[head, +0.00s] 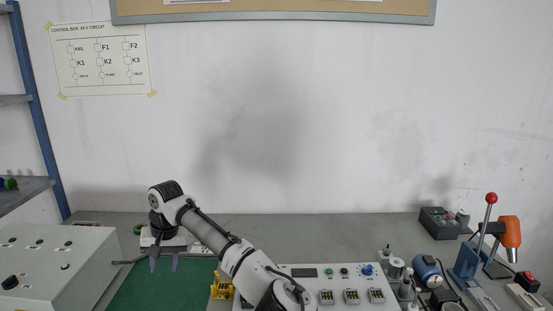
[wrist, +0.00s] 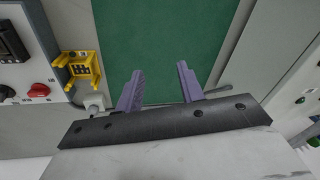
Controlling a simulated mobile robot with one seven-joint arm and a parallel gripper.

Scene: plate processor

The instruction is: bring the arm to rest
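My gripper (head: 164,264) hangs over the green mat (head: 140,293) at the lower left in the head view, pointing down. In the wrist view its two purple fingers (wrist: 160,68) stand apart with nothing between them, so it is open and empty. The green mat (wrist: 160,30) lies below and beyond the fingertips there. My arm reaches up and left from the bottom middle of the head view.
A grey control box (head: 45,262) stands left of the mat. A yellow holder (head: 221,288) and a white instrument panel (head: 300,271) are to its right, the holder also showing in the wrist view (wrist: 80,68). A red-knobbed lever press (head: 468,262) stands far right. The back middle of the bench is clear.

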